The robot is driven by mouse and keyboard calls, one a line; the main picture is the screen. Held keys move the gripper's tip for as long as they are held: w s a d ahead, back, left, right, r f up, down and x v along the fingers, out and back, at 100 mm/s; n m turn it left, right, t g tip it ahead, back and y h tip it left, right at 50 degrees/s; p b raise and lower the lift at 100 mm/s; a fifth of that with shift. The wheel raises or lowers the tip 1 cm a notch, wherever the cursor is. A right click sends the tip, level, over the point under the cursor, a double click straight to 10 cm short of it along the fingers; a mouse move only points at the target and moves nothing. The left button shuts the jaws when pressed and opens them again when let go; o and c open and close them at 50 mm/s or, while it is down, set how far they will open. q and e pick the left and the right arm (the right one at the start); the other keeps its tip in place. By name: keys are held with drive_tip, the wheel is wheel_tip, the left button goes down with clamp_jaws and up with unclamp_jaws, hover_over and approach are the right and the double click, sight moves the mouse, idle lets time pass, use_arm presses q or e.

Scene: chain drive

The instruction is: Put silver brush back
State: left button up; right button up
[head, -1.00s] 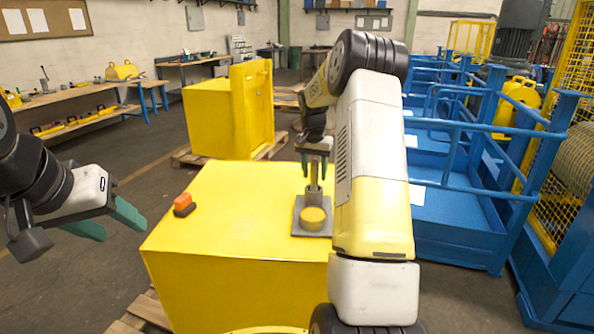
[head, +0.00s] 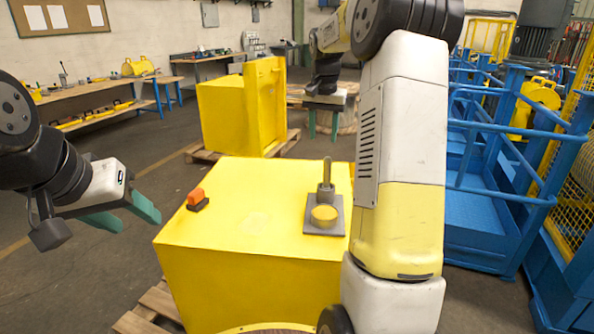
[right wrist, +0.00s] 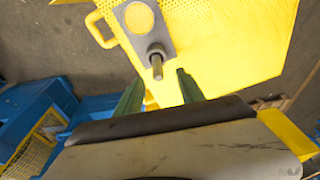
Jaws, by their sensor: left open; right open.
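The silver brush (head: 326,178) stands upright, its handle up, at the back of a grey holder plate (head: 311,226) on the yellow box. The right wrist view also shows the brush handle (right wrist: 157,62), end toward the camera. My right gripper (head: 323,124) is open and empty, beyond and above the brush, apart from it. Its green fingers (right wrist: 160,90) show in the wrist view with nothing between them. My left gripper (head: 130,212) is open and empty, left of the box. The brush's lower end is hidden.
The large yellow box (head: 240,240) has an orange-and-black block (head: 197,199) on its left side; the top between is clear. A second yellow box (head: 235,110) stands behind on a pallet. Blue railings (head: 490,170) stand at the right.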

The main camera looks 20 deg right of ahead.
drive_tip(key=s+a+r+n+t+y, duration=0.1)
drive_tip(key=s+a+r+n, duration=0.15)
drive_tip(key=s+a, duration=0.4)
drive_tip(key=s+a+r+n+t, duration=0.1)
drive_tip(key=s+a+r, duration=0.25)
drive_tip(key=s, duration=0.55)
drive_tip(key=s+a+f+n+t+y, duration=0.1)
drive_tip(key=s+a+f, duration=0.1)
drive_tip(key=s, duration=0.6)
drive_tip(key=s+a+f+n+t+y, duration=0.1)
drive_tip(key=s+a+f+n, duration=0.1)
drive_tip(key=s, duration=0.5)
drive_tip(key=shift+s+a+f, duration=0.35)
drive_tip(key=shift+s+a, duration=0.05)
drive_tip(key=shift+a, duration=0.2)
drive_tip(key=shift+n, duration=0.25)
